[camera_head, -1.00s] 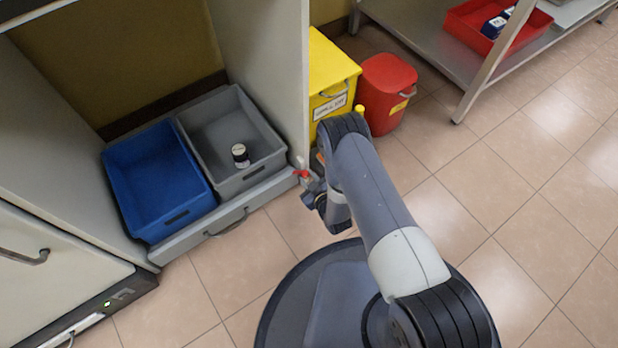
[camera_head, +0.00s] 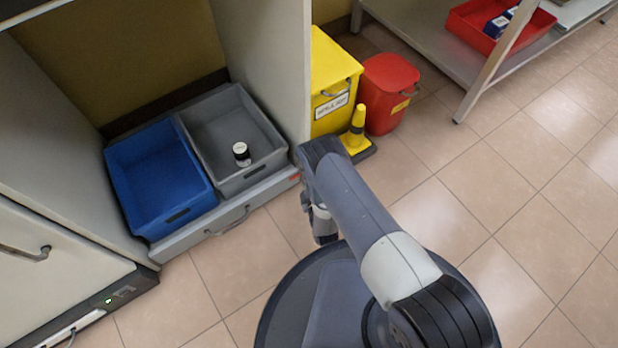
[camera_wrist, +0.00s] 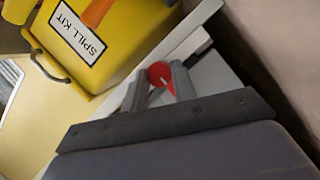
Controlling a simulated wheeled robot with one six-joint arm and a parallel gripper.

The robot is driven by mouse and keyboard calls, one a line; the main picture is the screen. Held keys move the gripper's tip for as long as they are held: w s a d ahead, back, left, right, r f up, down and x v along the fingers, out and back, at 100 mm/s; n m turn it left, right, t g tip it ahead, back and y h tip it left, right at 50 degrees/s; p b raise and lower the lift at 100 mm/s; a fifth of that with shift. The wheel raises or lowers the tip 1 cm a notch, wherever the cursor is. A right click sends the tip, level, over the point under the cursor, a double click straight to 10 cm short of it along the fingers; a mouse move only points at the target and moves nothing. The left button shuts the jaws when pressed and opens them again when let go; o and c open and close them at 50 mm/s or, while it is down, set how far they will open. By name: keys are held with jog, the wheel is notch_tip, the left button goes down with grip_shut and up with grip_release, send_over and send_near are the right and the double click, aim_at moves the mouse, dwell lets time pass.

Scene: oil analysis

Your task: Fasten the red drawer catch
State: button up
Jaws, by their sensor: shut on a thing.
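The red drawer catch (camera_wrist: 161,75) shows in the wrist view between the two fingers of my gripper (camera_wrist: 162,84), which is shut on it. In the head view only a small red bit of the catch (camera_head: 295,177) shows at the right end of the drawer front (camera_head: 232,222); my arm hides the rest. The drawer holds a blue bin (camera_head: 150,160) and a grey bin (camera_head: 190,130), and its front stands at the cabinet's lower edge. I cannot tell from these views exactly how the catch is turned.
A small black-and-white jar (camera_head: 241,154) stands in the grey bin. A yellow spill kit box (camera_head: 330,80), a yellow cone (camera_head: 355,130) and a red bin (camera_head: 388,92) stand right of the cabinet wall (camera_head: 270,60). The tiled floor at the right is clear.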

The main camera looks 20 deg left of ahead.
dwell(0.4)
jog(key=o, duration=1)
jog(key=shift+s, duration=0.1)
